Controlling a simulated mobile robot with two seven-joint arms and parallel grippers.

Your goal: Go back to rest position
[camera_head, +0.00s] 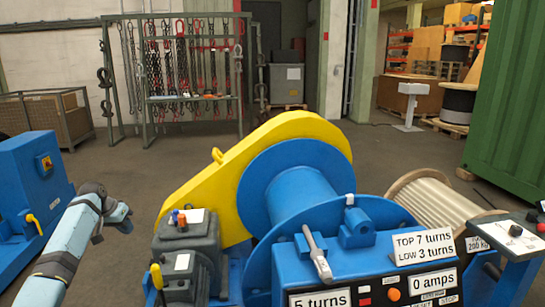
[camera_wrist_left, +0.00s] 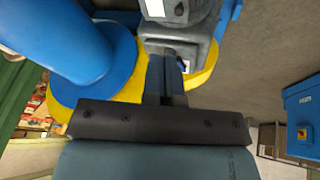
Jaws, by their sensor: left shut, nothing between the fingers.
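My left arm comes in at the lower left of the head view, and its dark gripper (camera_head: 124,212) hangs in free air left of the winch. In the left wrist view the two fingers of that gripper (camera_wrist_left: 165,70) are together with nothing between them. They point toward the grey gearbox (camera_wrist_left: 182,35) of the winch, apparently without holding it. The winch has a yellow chain guard (camera_head: 215,185) and a blue drum (camera_head: 300,195). My right gripper is not in view.
A control panel (camera_head: 375,262) with signs, buttons and a grey lever (camera_head: 317,255) stands in front of the drum. A blue cabinet (camera_head: 30,185) is at the left and a wooden spool (camera_head: 435,205) at the right. A chain rack (camera_head: 180,75) stands behind; open floor lies between.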

